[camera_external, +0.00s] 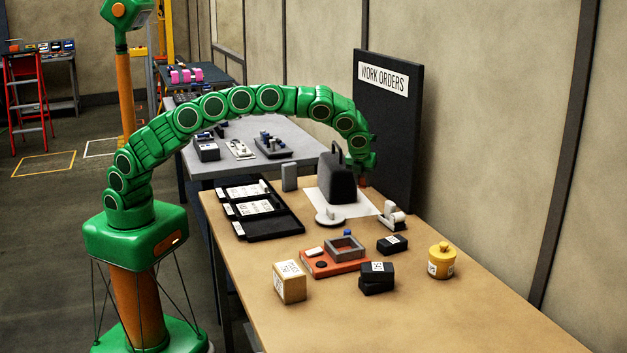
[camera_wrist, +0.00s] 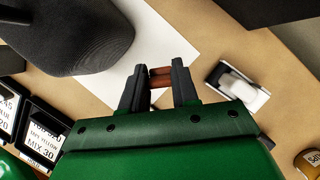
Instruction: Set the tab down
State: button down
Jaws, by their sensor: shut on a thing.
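The tab (camera_wrist: 160,78) is a small reddish-brown piece between the two dark fingers of my gripper (camera_wrist: 158,88) in the wrist view. My gripper is shut on it. In the external view my gripper (camera_external: 363,178) hangs at the far side of the wooden table, just right of a dark grey bag-shaped object (camera_external: 336,182), which partly hides the space around it. A white sheet (camera_wrist: 172,38) lies on the table beside and beyond the tab in the wrist view. I cannot tell whether the tab touches the table.
A white-and-grey device (camera_wrist: 238,88) stands close right of my gripper. Black labelled trays (camera_external: 268,228) lie left of the sheet. A dark "WORK ORDERS" board (camera_external: 388,130) rises behind. An orange fixture (camera_external: 328,264), boxes and a yellow pot (camera_external: 441,262) stand nearer. The table's near right is clear.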

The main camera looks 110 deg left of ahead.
send_over(377, 210)
jog(key=d, duration=0.1)
jog(key=shift+s+d+f, duration=0.1)
jog(key=shift+f, duration=1.3)
jog(key=shift+s+d+f, duration=0.1)
jog(key=shift+f, duration=1.3)
jog(key=shift+w+f, duration=0.1)
jog(key=shift+f, duration=0.05)
jog(key=shift+w+a+f, duration=0.1)
jog(key=shift+f, duration=1.5)
jog(key=shift+f, duration=0.1)
jog(key=c, duration=0.8)
grip_release()
jog(key=shift+c, duration=0.2)
jog(key=v, duration=1.2)
